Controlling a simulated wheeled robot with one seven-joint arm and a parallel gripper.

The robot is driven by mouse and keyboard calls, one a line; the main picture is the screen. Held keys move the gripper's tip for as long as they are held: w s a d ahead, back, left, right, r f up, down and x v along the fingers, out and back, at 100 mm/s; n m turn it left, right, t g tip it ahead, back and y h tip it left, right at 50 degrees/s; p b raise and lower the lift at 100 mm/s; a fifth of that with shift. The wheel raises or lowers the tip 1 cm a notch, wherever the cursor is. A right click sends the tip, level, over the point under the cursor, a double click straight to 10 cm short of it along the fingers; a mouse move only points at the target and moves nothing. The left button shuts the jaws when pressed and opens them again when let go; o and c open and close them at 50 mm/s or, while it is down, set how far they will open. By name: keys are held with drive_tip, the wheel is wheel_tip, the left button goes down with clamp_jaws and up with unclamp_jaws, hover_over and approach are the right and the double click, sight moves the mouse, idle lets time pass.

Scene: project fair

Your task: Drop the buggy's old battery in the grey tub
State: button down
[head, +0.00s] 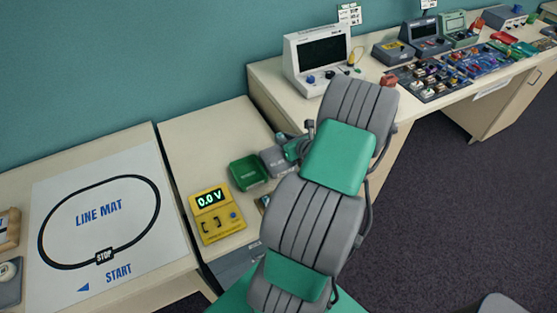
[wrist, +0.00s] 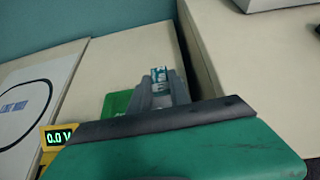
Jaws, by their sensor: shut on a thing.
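My gripper (wrist: 162,88) is shut on a small teal-and-white battery (wrist: 159,74), which shows between the fingertips in the wrist view. In the head view my gripper (head: 288,142) is partly hidden by my arm, and I cannot make out the battery there. The grey tub (head: 274,161) stands on the table just right of the green tub, close to my gripper in the picture. Whether the battery is over the grey tub or beside it, I cannot tell. The buggy is not clearly visible; a small dark part (head: 263,203) shows beside my arm.
A green tub (head: 247,172) stands left of the grey one. A yellow meter reading 0.0 V (head: 216,213) is nearer the front. The line mat (head: 100,222) lies on the left table. A white-cased monitor (head: 318,58) and several devices stand on the right table.

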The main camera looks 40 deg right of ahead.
wheel_tip(320, 180, down, 6)
drive_tip(key=b, duration=0.5)
drive_tip(key=shift+r, duration=0.15)
drive_tip(key=c, duration=1.1)
unclamp_jaws()
drive_tip(key=v, duration=0.7)
drive_tip(key=shift+s+a+r, duration=0.15)
drive_tip(key=shift+s+r, duration=0.05)
drive_tip(key=shift+s, duration=0.15)
